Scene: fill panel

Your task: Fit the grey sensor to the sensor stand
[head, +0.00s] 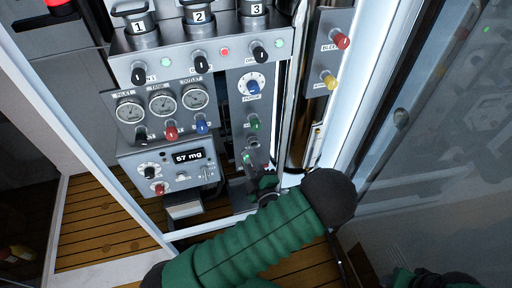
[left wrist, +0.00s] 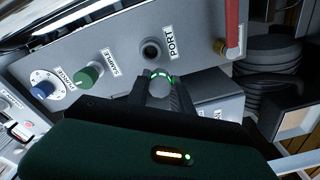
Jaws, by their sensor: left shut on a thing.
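My left gripper (left wrist: 160,92) is shut on the grey sensor (left wrist: 159,87), a small round grey piece with a glowing green ring. It holds the sensor just below the dark round hole labelled PORT (left wrist: 152,50) in the left wrist view, with a gap seen between them. In the head view my left gripper (head: 264,182) is at the lower right of the panel, partly hidden by my green sleeve. I cannot pick out the sensor stand for sure. My right gripper is not in view; only part of a green sleeve shows at the bottom right.
The panel (head: 268,112) carries knobs, gauges and a display reading 57 mg (head: 188,157). A green knob (left wrist: 88,76) is left of the port. A red-handled valve (left wrist: 231,30) and a grey box (left wrist: 214,92) are right of it. A glass door (head: 440,120) stands on the right.

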